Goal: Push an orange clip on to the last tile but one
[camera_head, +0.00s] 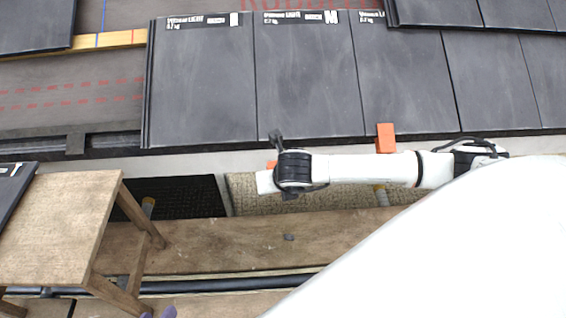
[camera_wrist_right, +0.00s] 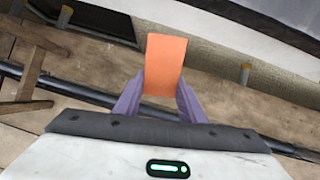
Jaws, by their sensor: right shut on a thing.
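My right gripper (camera_wrist_right: 160,100) is shut on an orange clip (camera_wrist_right: 165,62), which stands up between its purple fingers in the right wrist view. In the head view a sliver of this clip (camera_head: 271,164) shows beside my wrist, just below the front edge of the tiles; my wrist hides the fingers. Another orange clip (camera_head: 385,138) sits on the front edge of a tile further right. Dark tiles (camera_head: 200,90) (camera_head: 308,85) lie side by side on the roof. Two purple fingertips of my left gripper (camera_head: 158,313) show apart at the bottom edge, with nothing visible between them.
A wooden stool (camera_head: 60,215) stands at the left with a dark tile (camera_head: 12,185) on it. A plank walkway (camera_head: 240,250) runs along below the eaves. A yellow-capped post (camera_wrist_right: 245,72) stands near the wall.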

